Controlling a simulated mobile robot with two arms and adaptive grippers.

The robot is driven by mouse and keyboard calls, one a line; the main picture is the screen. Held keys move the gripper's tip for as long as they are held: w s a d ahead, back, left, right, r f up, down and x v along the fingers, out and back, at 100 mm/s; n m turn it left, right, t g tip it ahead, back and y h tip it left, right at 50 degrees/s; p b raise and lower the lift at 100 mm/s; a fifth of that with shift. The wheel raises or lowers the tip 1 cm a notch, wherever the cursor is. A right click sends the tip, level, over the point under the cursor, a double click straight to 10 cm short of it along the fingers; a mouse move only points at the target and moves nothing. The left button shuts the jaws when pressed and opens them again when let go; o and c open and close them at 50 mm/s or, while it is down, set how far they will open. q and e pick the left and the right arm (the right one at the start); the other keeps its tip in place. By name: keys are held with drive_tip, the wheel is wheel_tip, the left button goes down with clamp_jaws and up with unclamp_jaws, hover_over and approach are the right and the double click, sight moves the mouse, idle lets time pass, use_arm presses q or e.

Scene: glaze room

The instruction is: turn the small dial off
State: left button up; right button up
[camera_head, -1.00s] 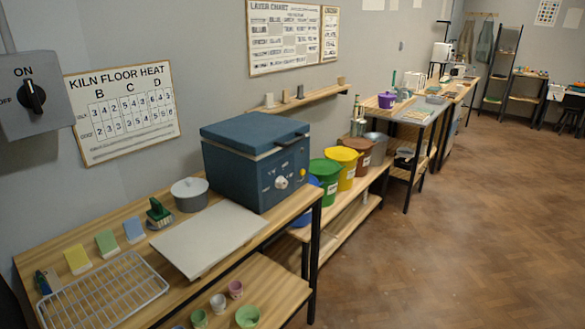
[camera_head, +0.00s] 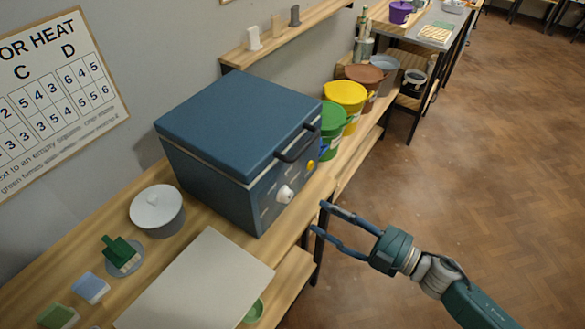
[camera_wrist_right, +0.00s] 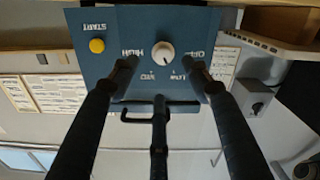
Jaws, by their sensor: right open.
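The small white dial (camera_head: 285,194) sits on the front panel of the blue kiln box (camera_head: 215,200). In the wrist view the dial (camera_wrist_right: 163,53) is upside down, with labels around it including OFF, LOW, MED and HIGH; a small dark mark on it points down and right, roughly toward LOW. My right gripper (camera_head: 318,217) is open and empty, in front of the panel and a short gap to the right of the dial. In the wrist view the open right gripper (camera_wrist_right: 161,72) has its fingers spread around the dial's position. My left gripper is not in view.
A yellow START button (camera_head: 311,164) and a dark lid handle (camera_head: 298,145) are near the dial. The floor at right is clear.

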sight(290, 198)
drive_tip(key=x, duration=0.2)
drive_tip(key=p+x, duration=0.1)
drive_tip(key=x, duration=0.2)
drive_tip(key=p+x, duration=0.1)
drive_tip(key=x, duration=0.2)
drive_tip(key=shift+s+a+r, duration=0.2)
drive_tip(key=shift+s+r, duration=0.15)
drive_tip(key=shift+p+x, duration=0.35)
drive_tip(key=shift+x, duration=0.6)
drive_tip(key=shift+f, duration=0.15)
drive_tip(key=shift+c, duration=1.2)
drive_tip(key=c, duration=0.4)
drive_tip(key=shift+a, duration=0.1)
drive_tip(key=c, duration=0.3)
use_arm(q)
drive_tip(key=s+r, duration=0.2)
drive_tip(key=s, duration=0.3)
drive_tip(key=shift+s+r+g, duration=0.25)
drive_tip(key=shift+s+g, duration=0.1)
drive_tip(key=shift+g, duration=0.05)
use_arm(e)
drive_tip(key=shift+c, duration=0.2)
